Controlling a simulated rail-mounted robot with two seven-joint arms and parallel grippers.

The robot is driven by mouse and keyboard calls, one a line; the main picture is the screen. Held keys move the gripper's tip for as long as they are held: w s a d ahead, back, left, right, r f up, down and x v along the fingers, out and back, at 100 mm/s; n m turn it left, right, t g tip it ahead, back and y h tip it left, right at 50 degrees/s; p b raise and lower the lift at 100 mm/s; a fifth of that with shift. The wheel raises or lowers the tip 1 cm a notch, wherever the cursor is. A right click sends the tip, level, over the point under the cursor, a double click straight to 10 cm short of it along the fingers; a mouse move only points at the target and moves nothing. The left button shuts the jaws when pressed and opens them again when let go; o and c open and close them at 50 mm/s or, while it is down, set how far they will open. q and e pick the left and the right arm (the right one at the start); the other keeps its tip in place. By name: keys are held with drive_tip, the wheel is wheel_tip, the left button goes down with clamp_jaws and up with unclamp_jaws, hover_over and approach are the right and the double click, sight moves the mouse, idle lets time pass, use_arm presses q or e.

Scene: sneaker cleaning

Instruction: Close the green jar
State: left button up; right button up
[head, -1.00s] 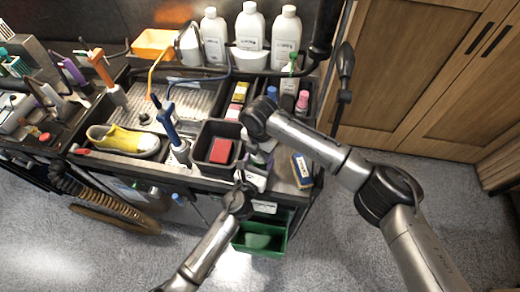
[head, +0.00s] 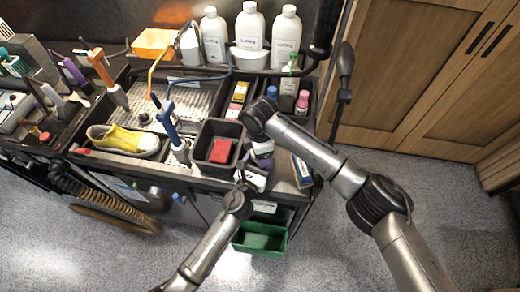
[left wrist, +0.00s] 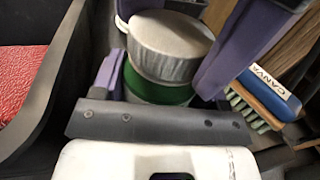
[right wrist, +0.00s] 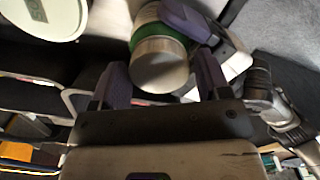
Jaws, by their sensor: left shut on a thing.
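The green jar (left wrist: 155,92) has a grey, ribbed metallic lid (left wrist: 170,48) at its top, seen from above in the left wrist view. My left gripper (left wrist: 170,75) is shut on the jar, with a purple finger on each side. In the right wrist view the lid (right wrist: 160,65) sits between the parted purple fingers of my right gripper (right wrist: 162,78), with the jar's green band (right wrist: 150,42) just behind it. The lid appears against the jar; I cannot tell whether it is seated. In the head view both grippers crowd together and the jar is mostly hidden.
A black bin with a red block (head: 221,150) stands left of the grippers. A blue brush (head: 302,170) lies at the right tray edge. A yellow sneaker (head: 122,138) and several white bottles (head: 250,36) stand farther off.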

drive_tip(key=shift+o, duration=0.9)
drive_tip(key=shift+r, duration=0.1)
drive_tip(key=shift+r, duration=2.2)
drive_tip(key=shift+c, duration=0.3)
drive_tip(key=shift+a+r, duration=0.1)
drive_tip(key=shift+r, duration=0.15)
drive_tip(key=shift+w+a+r+m+y, duration=0.15)
drive_tip(key=shift+a+r+m, duration=0.05)
drive_tip(key=shift+r, duration=0.35)
drive_tip(key=shift+w+a+r+m+y, duration=0.1)
drive_tip(key=shift+a+r+m+y, duration=0.1)
drive_tip(key=shift+r, duration=0.3)
drive_tip(key=m, duration=0.3)
drive_tip(key=shift+d+r, duration=0.15)
drive_tip(key=shift+r, duration=0.2)
drive_tip(key=m, duration=0.3)
drive_tip(key=shift+s+d+r+m, duration=0.1)
drive_tip(key=shift+d+m, duration=0.05)
drive_tip(key=shift+m, duration=0.25)
drive_tip(key=m, duration=0.6)
drive_tip(key=shift+s+d+m, duration=0.1)
drive_tip(key=shift+d+m, duration=0.1)
drive_tip(key=shift+m, duration=0.2)
